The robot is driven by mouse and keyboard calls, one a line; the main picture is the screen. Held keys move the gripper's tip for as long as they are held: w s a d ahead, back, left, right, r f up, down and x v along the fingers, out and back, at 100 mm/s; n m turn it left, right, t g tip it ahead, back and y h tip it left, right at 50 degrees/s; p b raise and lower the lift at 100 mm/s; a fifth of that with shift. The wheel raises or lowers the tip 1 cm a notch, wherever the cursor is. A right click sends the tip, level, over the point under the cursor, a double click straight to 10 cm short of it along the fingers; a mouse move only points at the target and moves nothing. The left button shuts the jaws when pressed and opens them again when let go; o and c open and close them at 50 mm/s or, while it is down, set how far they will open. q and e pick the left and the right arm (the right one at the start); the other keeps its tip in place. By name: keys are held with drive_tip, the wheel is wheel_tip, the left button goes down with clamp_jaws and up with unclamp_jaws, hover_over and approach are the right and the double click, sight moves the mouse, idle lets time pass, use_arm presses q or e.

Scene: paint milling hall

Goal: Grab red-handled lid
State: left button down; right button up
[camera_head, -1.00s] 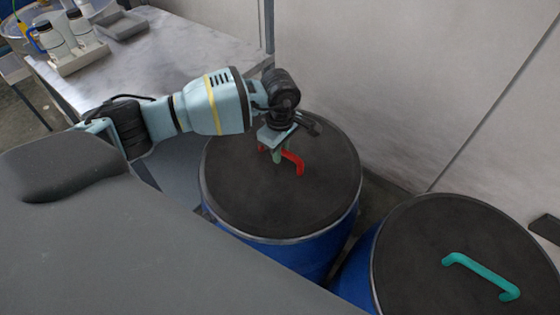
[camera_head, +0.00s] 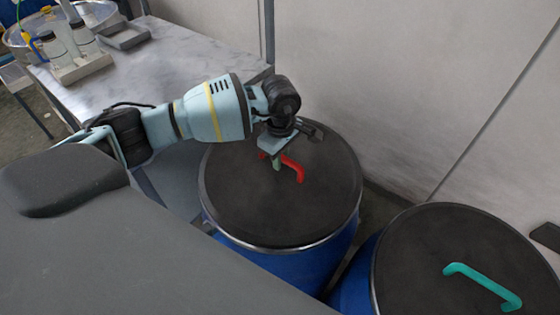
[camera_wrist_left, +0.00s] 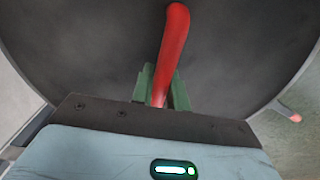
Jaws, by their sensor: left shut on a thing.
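The red-handled lid (camera_head: 255,209) is a round dark disc on a blue drum, in the middle of the head view. Its red handle (camera_head: 293,168) stands up on the lid's top. My left gripper (camera_head: 277,163) reaches in from the left and is shut on the red handle, hiding part of it. In the left wrist view the handle (camera_wrist_left: 172,50) runs down between the two green fingers of the left gripper (camera_wrist_left: 160,92), with the dark lid (camera_wrist_left: 100,45) behind. The lid looks seated on the drum. My right gripper is not in view.
A second blue drum with a dark lid and teal handle (camera_head: 482,284) stands close at the right. A pale wall (camera_head: 400,90) rises behind the drums. A marble-topped table (camera_head: 170,60) at the back left holds bottles (camera_head: 54,48) and a grey tray (camera_head: 124,36).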

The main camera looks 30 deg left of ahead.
use_arm(q)
wheel_tip(320, 180, up, 3)
drive_tip(key=shift+w, duration=0.1)
drive_tip(key=s+a, duration=0.1)
drive_tip(key=s, duration=0.3)
drive_tip(key=s+a+r, duration=0.1)
drive_tip(key=s, duration=0.4)
drive_tip(key=s+a, duration=0.1)
drive_tip(key=s, duration=0.4)
drive_tip(key=shift+s+r+b, duration=0.15)
drive_tip(key=shift+s+b, duration=0.05)
drive_tip(key=shift+b, duration=0.15)
drive_tip(key=shift+s+a+r, duration=0.15)
drive_tip(key=shift+s+r, duration=0.05)
drive_tip(key=shift+s, duration=0.5)
